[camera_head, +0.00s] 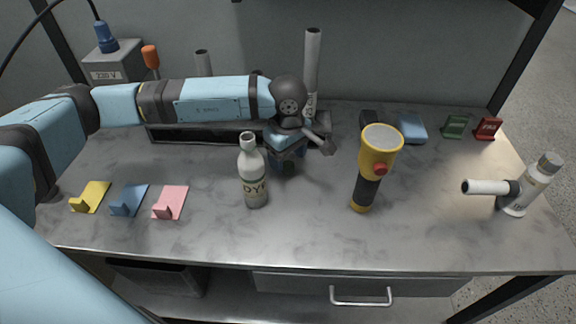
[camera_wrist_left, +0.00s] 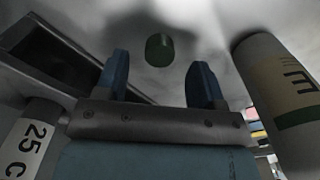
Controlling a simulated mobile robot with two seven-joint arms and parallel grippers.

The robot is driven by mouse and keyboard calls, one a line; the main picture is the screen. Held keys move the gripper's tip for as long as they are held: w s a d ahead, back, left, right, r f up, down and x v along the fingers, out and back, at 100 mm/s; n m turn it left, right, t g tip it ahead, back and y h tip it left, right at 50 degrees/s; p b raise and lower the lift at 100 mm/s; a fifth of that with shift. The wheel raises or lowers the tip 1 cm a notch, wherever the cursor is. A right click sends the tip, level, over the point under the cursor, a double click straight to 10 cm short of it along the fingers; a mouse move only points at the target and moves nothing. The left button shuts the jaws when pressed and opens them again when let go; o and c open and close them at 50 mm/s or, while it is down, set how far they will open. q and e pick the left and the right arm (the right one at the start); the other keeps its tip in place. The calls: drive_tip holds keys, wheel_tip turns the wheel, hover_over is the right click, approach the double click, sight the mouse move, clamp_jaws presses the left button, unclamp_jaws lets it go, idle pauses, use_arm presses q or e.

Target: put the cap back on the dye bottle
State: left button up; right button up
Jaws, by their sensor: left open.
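The dye bottle (camera_head: 252,178) is whitish with a "DYE" label and stands upright, with nothing but its pale neck showing on top. A bottle with an "E" on its label, apparently the same one, stands at the right of the left wrist view (camera_wrist_left: 285,85). A small dark green round cap (camera_wrist_left: 159,50) lies on the table ahead of my left gripper (camera_wrist_left: 161,78), between the lines of its two blue fingers. The fingers are apart and empty. In the head view my left gripper (camera_head: 288,162) points down, just right of the bottle; the cap is hidden there. My right gripper is not in view.
A yellow and black flashlight (camera_head: 378,160) stands right of the gripper. Yellow, blue and pink holders (camera_head: 170,202) are at the left. A white bottle with a side tube (camera_head: 528,185) is at the far right. A rack with upright tubes (camera_head: 312,65) is behind. The front middle is clear.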

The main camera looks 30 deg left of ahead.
sight(288, 165)
use_arm(q)
wheel_tip(288, 165, down, 2)
drive_tip(key=shift+f, duration=0.25)
drive_tip(key=c, duration=1)
drive_tip(key=shift+r, duration=0.15)
wheel_tip(288, 165, up, 20)
drive_tip(key=shift+p, duration=0.35)
